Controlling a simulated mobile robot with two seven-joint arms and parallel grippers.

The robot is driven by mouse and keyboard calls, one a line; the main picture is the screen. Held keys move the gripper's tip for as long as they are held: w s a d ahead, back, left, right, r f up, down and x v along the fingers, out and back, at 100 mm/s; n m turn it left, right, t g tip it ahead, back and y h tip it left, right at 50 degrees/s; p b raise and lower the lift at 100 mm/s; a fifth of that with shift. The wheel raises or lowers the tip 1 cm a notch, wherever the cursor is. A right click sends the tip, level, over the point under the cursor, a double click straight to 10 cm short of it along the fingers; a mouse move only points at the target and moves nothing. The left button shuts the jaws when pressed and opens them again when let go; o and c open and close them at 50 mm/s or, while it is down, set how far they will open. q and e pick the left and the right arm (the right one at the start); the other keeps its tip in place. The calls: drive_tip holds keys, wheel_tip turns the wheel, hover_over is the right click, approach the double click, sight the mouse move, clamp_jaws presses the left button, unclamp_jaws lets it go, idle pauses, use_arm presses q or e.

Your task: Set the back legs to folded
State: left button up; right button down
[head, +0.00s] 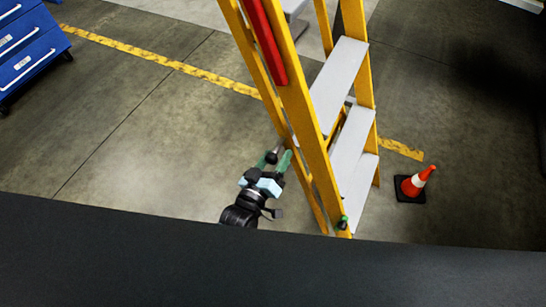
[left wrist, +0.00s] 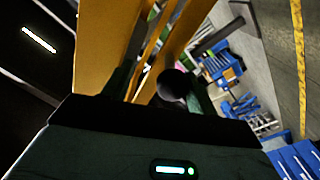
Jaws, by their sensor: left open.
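A yellow stepladder (head: 311,130) with pale grey steps stands upright on the floor in the head view. A thinner yellow back leg (head: 265,82) runs down on its left, with a narrow gap to the step rail. My left gripper (head: 273,158) is open low beside this back leg, with green fingers. A dark round knob (left wrist: 173,86) shows between the fingers in the left wrist view; I cannot tell whether they touch it. Yellow rails (left wrist: 106,42) rise just beyond it. My right gripper does not clearly show.
A red bar (head: 264,38) lies along the ladder's upper rail. An orange cone (head: 419,181) stands right of the ladder. A blue drawer cabinet (head: 30,45) is at the upper left. The floor left of the ladder is clear. A small green piece (head: 343,222) near the ladder's base is unclear.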

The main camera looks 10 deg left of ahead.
drive_tip(key=shift+w, duration=0.2)
use_arm(q)
drive_tip(key=shift+s+a+f, duration=0.15)
drive_tip(key=shift+s, duration=0.35)
drive_tip(key=v, duration=0.6)
drive_tip(key=shift+s+a, duration=0.15)
drive_tip(key=shift+s, duration=0.25)
use_arm(e)
drive_tip(key=shift+s+f, duration=0.1)
drive_tip(key=shift+s, duration=0.25)
drive_tip(key=shift+w, duration=0.1)
use_arm(q)
drive_tip(key=s+a+f+m+g+y+p, duration=0.1)
drive_tip(key=s+a+g, duration=0.1)
drive_tip(key=s+a, duration=0.2)
drive_tip(key=s+a+f+m+g+y+p, duration=0.1)
drive_tip(key=s+a, duration=0.4)
drive_tip(key=s, duration=0.6)
drive_tip(key=s+a+f+m+g+y+p, duration=0.2)
drive_tip(key=s+a+f+m+g, duration=0.1)
drive_tip(key=s, duration=0.5)
drive_tip(key=shift+s+a+g, duration=0.2)
drive_tip(key=shift+a+g, duration=0.55)
drive_tip(key=shift+g, duration=0.35)
use_arm(e)
drive_tip(key=w+r+t, duration=0.1)
drive_tip(key=w+r, duration=0.3)
drive_tip(key=r, duration=0.2)
drive_tip(key=shift+d, duration=0.3)
